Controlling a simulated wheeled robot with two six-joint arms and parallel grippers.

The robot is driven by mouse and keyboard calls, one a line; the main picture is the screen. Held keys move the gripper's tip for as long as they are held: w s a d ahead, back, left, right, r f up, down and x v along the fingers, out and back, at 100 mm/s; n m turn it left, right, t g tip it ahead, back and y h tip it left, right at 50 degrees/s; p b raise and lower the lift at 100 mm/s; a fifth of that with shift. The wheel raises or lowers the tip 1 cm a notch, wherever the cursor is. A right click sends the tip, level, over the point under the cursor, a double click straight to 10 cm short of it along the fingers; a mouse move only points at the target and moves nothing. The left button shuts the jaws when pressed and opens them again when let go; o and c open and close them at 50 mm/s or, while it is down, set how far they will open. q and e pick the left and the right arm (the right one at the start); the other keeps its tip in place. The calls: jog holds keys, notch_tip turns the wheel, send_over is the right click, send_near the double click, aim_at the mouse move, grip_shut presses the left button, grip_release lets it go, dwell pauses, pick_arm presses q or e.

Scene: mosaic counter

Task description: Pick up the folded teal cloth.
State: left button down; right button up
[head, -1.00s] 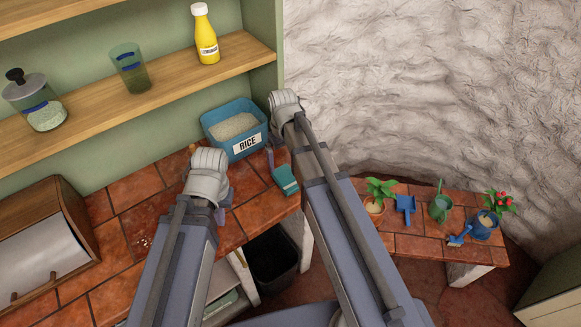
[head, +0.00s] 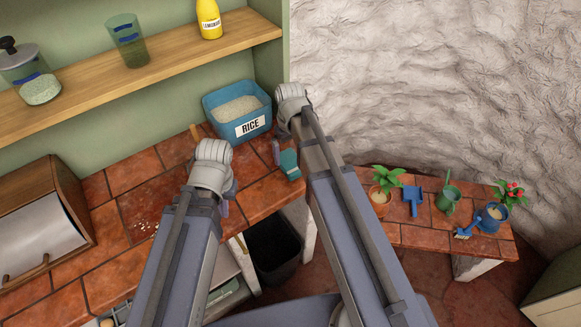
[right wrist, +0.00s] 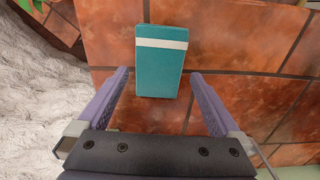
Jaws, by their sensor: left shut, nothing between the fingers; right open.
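The folded teal cloth (right wrist: 161,70) with a white stripe lies on the tiled counter in the right wrist view. In the head view the cloth (head: 289,163) is partly hidden by my right arm. My right gripper (right wrist: 158,78) is open, and the near end of the cloth shows between its two purple fingers in the picture. I cannot tell the height of the fingers above the counter. My left gripper (head: 224,203) is shut and empty over the counter to the left; its fingers are mostly hidden by its wrist.
A blue rice bin (head: 238,113) stands behind the cloth. A wooden bread box (head: 40,225) is at the left. A shelf (head: 150,70) with jars and bottles is above. A lower tiled ledge (head: 420,236) with plants and small tools is at the right.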

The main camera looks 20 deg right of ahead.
aim_at(291, 161)
pick_arm(q)
notch_tip(291, 161, down, 3)
jog(key=shift+b, duration=1.05)
pick_arm(e)
notch_tip(291, 161, down, 3)
jog(key=shift+f, duration=0.1)
pick_arm(q)
jog(key=shift+r, duration=0.1)
pick_arm(e)
jog(key=shift+r, duration=0.2)
jog(key=shift+c, duration=0.2)
jog(key=c, duration=1.1)
pick_arm(q)
jog(key=shift+r, duration=0.1)
pick_arm(e)
jog(key=shift+r, duration=0.1)
